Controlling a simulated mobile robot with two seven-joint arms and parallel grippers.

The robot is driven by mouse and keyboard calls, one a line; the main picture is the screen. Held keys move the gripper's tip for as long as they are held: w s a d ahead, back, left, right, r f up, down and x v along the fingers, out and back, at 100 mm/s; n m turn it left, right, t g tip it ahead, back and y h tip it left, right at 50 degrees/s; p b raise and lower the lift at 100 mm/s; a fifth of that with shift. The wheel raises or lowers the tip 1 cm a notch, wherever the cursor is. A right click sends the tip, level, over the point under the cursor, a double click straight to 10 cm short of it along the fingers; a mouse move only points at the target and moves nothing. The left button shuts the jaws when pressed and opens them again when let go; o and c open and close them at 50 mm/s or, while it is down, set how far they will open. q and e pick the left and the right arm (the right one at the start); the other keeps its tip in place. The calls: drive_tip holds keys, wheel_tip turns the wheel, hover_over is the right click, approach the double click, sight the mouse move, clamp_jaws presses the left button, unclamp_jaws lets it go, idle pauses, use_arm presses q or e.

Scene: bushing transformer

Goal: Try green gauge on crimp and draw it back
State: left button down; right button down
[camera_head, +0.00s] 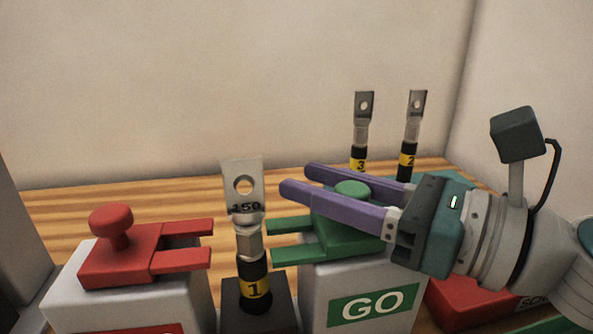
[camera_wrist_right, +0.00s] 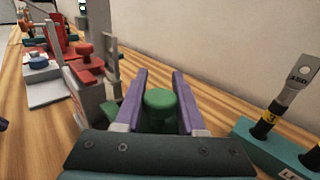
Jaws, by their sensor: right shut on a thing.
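My right gripper (camera_head: 297,178) is shut on the knob of the green gauge (camera_head: 345,235), a two-pronged fork block at the white GO stand (camera_head: 320,295). In the right wrist view the green knob (camera_wrist_right: 160,103) sits between the purple fingers. The gauge's prongs point left toward the crimp (camera_head: 249,242) of the lug marked 1 and 150, which stands upright in a dark block. The prong tips end just right of the crimp; I cannot tell whether they touch it.
A red fork gauge (camera_head: 120,255) rests on a white stand left of lug 1, prongs pointing right. Lugs 3 (camera_head: 361,130) and 2 (camera_head: 411,135) stand upright behind my right gripper. A red box (camera_head: 470,305) is at the lower right. Bare wooden table shows at the back left.

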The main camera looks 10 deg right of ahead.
use_arm(q)
drive_tip(key=shift+r, duration=0.1)
use_arm(e)
drive_tip(key=shift+a, duration=0.2)
drive_tip(key=c, duration=0.5)
unclamp_jaws()
use_arm(q)
drive_tip(key=shift+f+b, duration=0.7)
drive_tip(key=shift+b, duration=0.15)
use_arm(e)
drive_tip(key=shift+v, duration=5)
